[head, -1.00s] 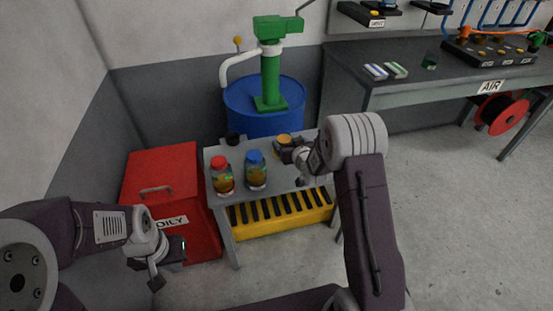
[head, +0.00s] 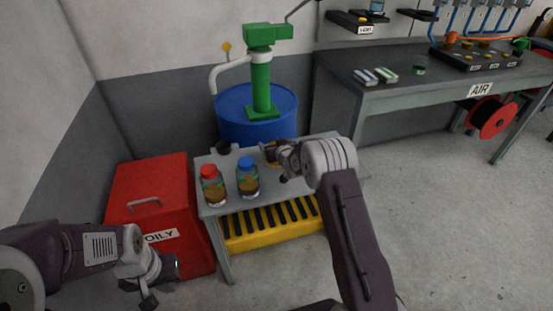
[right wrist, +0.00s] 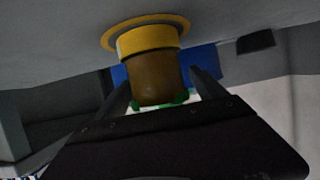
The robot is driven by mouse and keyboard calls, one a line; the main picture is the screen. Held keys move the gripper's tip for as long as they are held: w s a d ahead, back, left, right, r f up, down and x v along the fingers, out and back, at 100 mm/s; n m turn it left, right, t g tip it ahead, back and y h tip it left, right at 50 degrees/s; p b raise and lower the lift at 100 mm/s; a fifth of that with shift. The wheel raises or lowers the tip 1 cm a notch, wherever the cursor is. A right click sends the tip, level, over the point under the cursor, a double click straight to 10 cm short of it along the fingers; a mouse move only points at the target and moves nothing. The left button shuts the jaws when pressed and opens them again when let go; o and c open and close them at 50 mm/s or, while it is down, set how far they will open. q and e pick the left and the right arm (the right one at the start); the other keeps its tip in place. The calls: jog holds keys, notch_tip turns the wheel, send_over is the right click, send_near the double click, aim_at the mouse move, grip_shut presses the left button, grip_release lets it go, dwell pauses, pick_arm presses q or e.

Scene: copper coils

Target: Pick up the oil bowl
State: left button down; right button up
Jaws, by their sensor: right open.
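The oil bowl, which I take to be the amber piece with yellow parts (head: 270,152), is at the back of the small grey table in the head view, partly hidden by my right gripper (head: 280,158). In the right wrist view, the bowl (right wrist: 155,80) has a brown body, a yellow band and a wider yellow ring against the table. My right gripper (right wrist: 162,88) is open, a finger on each side of the bowl in the picture; I cannot tell whether they touch it. My left gripper (head: 160,285) is low in front of the red bin, its opening unclear.
A red-capped jar (head: 213,187) and a blue-capped jar (head: 248,179) stand on the small table (head: 225,206), left of the bowl. A blue drum with a green pump (head: 262,85) stands behind. A red bin (head: 150,195) is at left, a workbench (head: 400,99) at right.

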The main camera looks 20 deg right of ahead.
jog(key=shift+r, duration=0.1)
grip_shut()
jog(key=r+p, duration=0.1)
jog(key=r, duration=0.1)
jog(key=r+p, duration=0.1)
jog(key=r, duration=0.1)
jog(key=shift+s+d+r, duration=0.15)
jog(key=shift+s+r, duration=0.05)
jog(key=shift+r, duration=0.2)
jog(key=s+d+r+p, duration=0.3)
jog(key=s+d+r, duration=0.3)
jog(key=s, duration=0.4)
notch_tip(320, 180, up, 22)
jog(key=p, duration=2.2)
jog(key=shift+w+a, duration=0.15)
jog(key=shift+a, duration=0.1)
